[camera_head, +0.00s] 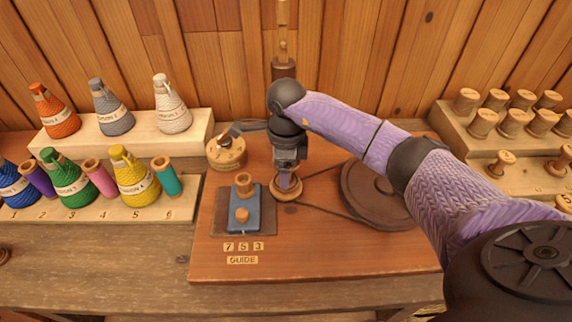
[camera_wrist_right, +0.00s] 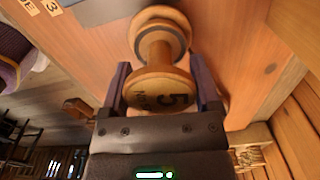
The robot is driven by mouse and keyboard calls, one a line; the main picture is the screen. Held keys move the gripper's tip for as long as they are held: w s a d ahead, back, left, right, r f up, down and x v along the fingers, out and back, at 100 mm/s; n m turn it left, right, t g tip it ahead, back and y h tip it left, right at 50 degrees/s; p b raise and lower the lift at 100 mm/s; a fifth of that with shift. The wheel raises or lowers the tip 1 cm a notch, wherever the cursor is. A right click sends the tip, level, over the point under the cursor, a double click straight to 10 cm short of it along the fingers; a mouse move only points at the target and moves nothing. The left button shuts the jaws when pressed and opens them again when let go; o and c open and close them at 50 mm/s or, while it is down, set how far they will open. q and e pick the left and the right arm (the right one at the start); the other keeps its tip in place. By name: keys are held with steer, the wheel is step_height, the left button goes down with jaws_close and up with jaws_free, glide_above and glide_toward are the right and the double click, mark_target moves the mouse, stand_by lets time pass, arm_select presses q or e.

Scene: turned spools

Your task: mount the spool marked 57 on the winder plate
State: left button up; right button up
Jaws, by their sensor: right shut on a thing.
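My right gripper (camera_head: 288,180) points down over the winder plate (camera_head: 286,197) on the red-brown board. It is shut on a wooden spool (camera_wrist_right: 160,85), with one finger on each side of the flange nearest the wrist camera. That flange shows a dark 5 and other marks, partly cut off by the gripper. The spool's far flange is at a round wooden disc with a grey ring (camera_wrist_right: 160,32), apparently the winder plate; I cannot tell whether it is fully seated. In the head view the gripper hides most of the spool. My left gripper is not in view.
A blue block (camera_head: 242,222) with wooden pegs stands left of the plate, by 7 5 3 and GUIDE tiles (camera_head: 243,247). A large dark wheel (camera_head: 365,200) and belt lie right. Yarn cones (camera_head: 130,178) fill the left racks; spools (camera_head: 483,123) stand on the right rack.

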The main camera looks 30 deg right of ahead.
steer(key=shift+f, duration=0.25)
steer(key=o, duration=1)
step_height(320, 180, up, 10)
steer(key=p, duration=0.7)
steer(key=shift+r+p, duration=0.2)
steer(key=shift+p, duration=0.15)
steer(key=shift+r+p, duration=0.3)
steer(key=shift+r, duration=0.1)
steer(key=shift+f, duration=0.1)
